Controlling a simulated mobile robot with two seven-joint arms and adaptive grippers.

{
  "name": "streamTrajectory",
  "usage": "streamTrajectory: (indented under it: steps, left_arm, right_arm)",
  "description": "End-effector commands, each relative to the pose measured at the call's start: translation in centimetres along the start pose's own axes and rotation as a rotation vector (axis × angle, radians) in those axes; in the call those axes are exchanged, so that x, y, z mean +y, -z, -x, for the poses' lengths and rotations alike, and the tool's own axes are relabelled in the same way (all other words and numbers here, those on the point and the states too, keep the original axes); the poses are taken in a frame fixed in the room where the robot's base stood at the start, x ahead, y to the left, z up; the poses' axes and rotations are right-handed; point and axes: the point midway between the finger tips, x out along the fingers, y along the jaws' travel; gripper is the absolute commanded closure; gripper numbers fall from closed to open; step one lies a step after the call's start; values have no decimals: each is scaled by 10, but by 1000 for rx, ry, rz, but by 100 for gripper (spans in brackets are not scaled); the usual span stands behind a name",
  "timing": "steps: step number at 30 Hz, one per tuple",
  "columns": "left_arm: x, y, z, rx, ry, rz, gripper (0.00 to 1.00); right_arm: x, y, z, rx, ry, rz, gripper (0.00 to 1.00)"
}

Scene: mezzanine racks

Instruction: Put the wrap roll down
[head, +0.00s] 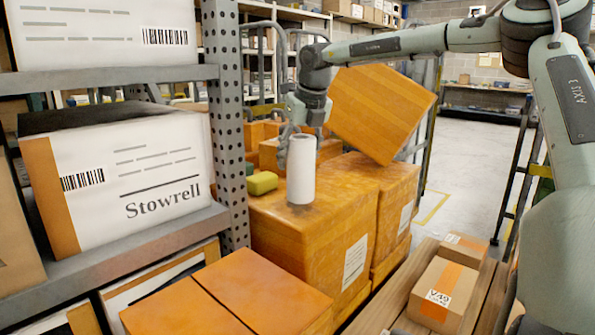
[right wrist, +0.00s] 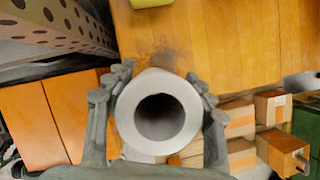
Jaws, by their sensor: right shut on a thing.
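The wrap roll (head: 301,172) is a white upright cylinder in the middle of the head view. It is over the near part of the top of an orange wrapped box stack (head: 290,240). Its lower end appears at or very close to that top; I cannot tell whether it touches. My right gripper (head: 299,138) is shut on the roll near its upper end. In the right wrist view the roll (right wrist: 158,83) shows end-on, with its hollow core, between the two fingers. My left gripper is not in view.
A yellow block (head: 262,183) lies on the stack just left of the roll. A large orange box (head: 381,112) sits tilted behind. A grey rack post (head: 228,130) and a Stowrell carton (head: 130,180) stand left. Small cartons (head: 443,290) lie on slats at lower right.

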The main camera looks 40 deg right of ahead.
Motion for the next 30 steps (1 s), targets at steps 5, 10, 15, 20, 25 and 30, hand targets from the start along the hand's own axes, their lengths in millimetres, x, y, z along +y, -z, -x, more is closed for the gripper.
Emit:
streamTrajectory:
  steps: [5, 10, 15, 20, 25, 30]
  left_arm:
    - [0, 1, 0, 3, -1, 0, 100]
    - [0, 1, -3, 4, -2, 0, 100]
    - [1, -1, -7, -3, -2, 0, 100]
    - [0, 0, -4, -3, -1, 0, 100]
    - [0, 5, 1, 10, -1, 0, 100]
    - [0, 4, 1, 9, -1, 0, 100]
  right_arm:
    - [0, 10, -22, 3, -2, 1, 73]
    - [1, 14, -34, 0, -1, -1, 73]
    - [1, 14, -34, 0, -1, -1, 73]
    - [0, 15, -36, 2, 0, -1, 38]
    - [0, 15, -36, 2, 0, -1, 25]
    - [0, 15, -36, 2, 0, 0, 25]
